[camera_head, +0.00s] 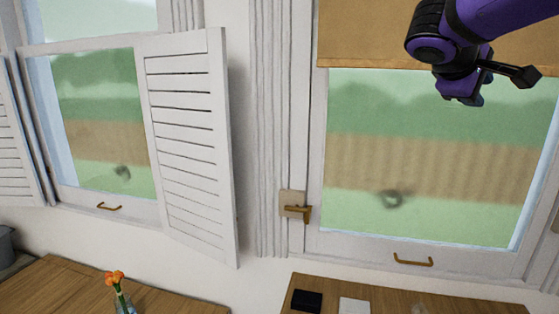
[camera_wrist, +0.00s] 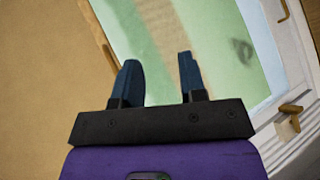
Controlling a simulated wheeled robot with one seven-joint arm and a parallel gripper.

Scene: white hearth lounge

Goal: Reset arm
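My gripper (camera_wrist: 158,78) is open in the wrist view, with a clear gap between its two dark blue fingers and nothing between them. In the head view my purple arm reaches in from the top right, and my gripper (camera_head: 468,98) hangs in front of the right window (camera_head: 430,150). In the wrist view the fingers point toward the same window and its tan blind (camera_wrist: 45,90). Nothing is held.
A white louvered shutter (camera_head: 188,140) stands swung out beside the left window (camera_head: 100,120). A brass latch (camera_head: 297,211) sits on the right window's frame. Below are two wooden surfaces; the left bears an orange flower (camera_head: 115,278), the right a black item (camera_head: 306,300) and a white item (camera_head: 353,306).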

